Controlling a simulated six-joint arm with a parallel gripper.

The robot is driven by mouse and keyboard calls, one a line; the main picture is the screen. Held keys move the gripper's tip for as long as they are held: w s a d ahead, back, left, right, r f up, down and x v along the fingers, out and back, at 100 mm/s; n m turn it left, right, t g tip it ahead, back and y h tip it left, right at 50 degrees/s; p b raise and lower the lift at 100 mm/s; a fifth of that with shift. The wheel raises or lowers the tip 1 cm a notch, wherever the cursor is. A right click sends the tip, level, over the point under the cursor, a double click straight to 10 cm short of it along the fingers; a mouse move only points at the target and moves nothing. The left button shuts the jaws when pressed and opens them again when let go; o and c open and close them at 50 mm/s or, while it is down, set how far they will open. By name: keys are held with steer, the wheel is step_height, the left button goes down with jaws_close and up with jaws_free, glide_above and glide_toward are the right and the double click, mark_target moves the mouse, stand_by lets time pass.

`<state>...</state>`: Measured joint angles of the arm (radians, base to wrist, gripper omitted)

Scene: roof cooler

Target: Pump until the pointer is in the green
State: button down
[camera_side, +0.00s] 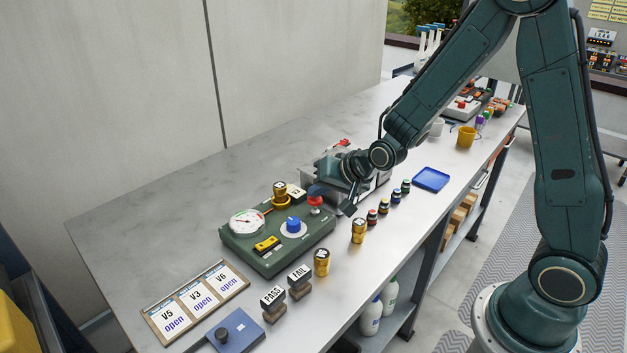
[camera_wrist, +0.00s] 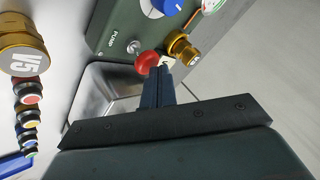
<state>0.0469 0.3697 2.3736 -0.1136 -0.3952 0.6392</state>
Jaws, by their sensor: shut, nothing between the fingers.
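A green pump box (camera_side: 262,262) stands on the bench in the side view. It carries a round white dial gauge (camera_side: 247,222), a blue knob (camera_side: 293,225) and a red-topped pump button (camera_side: 315,200). In the wrist view the red button (camera_wrist: 147,61) sits by the word PUMP. The gauge is too small in the side view, and mostly cut off in the wrist view, to read its pointer. My gripper (camera_wrist: 160,75) is shut and empty, its fingertips right by the red button. I cannot tell whether they touch it. In the side view my gripper (camera_side: 319,190) is at the button, fingers partly hidden.
A brass cap (camera_side: 280,190) is at the box's back edge. Brass cylinders (camera_side: 321,262) and small bottles (camera_side: 384,206) line the front. PASS and FAIL stamps (camera_side: 273,300), a blue pad (camera_side: 236,331) and a valve board (camera_side: 196,302) are nearer. A metal bin (camera_wrist: 105,95) adjoins the box.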

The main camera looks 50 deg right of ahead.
mark_target(319, 200)
steer(key=shift+s+f, duration=0.1)
steer(key=shift+f, duration=0.95)
stand_by(1.0)
steer(key=shift+r, duration=0.15)
stand_by(0.3)
steer(key=shift+r, duration=1.6)
steer(key=shift+r, duration=0.15)
steer(key=shift+r, duration=2.4)
